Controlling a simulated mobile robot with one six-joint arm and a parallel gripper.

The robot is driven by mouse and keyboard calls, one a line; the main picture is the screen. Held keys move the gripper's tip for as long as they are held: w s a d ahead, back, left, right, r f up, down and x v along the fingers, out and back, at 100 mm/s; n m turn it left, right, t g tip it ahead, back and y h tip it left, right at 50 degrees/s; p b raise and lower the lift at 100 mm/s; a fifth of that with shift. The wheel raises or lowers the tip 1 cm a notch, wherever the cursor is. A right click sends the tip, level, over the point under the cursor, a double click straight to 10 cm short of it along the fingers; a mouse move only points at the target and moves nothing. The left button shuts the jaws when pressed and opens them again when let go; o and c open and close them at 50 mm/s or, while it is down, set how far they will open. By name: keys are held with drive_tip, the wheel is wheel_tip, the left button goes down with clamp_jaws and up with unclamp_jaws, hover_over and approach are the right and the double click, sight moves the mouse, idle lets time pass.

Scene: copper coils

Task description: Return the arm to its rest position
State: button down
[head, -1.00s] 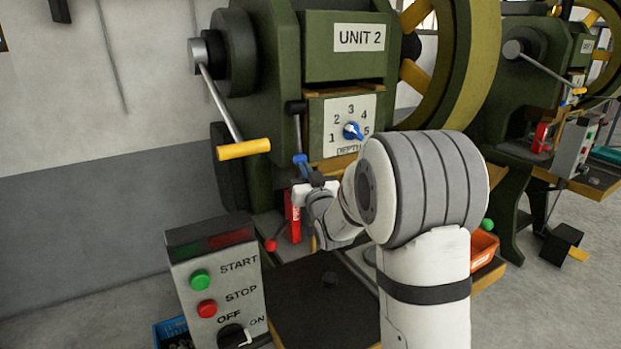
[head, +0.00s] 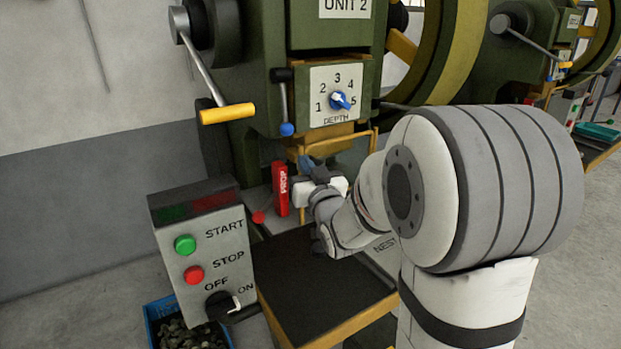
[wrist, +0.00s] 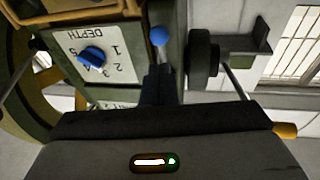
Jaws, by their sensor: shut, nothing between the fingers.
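My arm shows at the right of the head view, bent in front of the green press marked UNIT 2 (head: 265,80). My gripper (head: 306,163) is shut and empty, below the depth dial (head: 337,95) and apart from the press. In the wrist view its closed dark fingers (wrist: 157,85) show with nothing between them. A lever with a blue knob (head: 287,129) hangs down just above the gripper, and the knob also shows beyond the fingers in the wrist view (wrist: 160,36). The dial's blue pointer is turned towards 5.
A red PROP block (head: 280,188) stands just left of my gripper. A control box (head: 207,250) with start and stop buttons is at the front left, with a blue bin (head: 152,325) beside its foot. A dark-topped table (head: 310,285) lies below my gripper. A yellow-handled lever (head: 227,113) sticks out left.

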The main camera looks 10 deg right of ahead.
drive_tip(key=s+r+g+h+p, duration=0.2)
drive_tip(key=s+g+p, duration=1.3)
drive_tip(key=s, duration=1.5)
drive_tip(key=g, duration=0.2)
drive_tip(key=shift+s+a+m+g+h, duration=0.2)
drive_tip(key=shift+s+m+g+h, duration=0.1)
drive_tip(key=shift+m+g, duration=0.1)
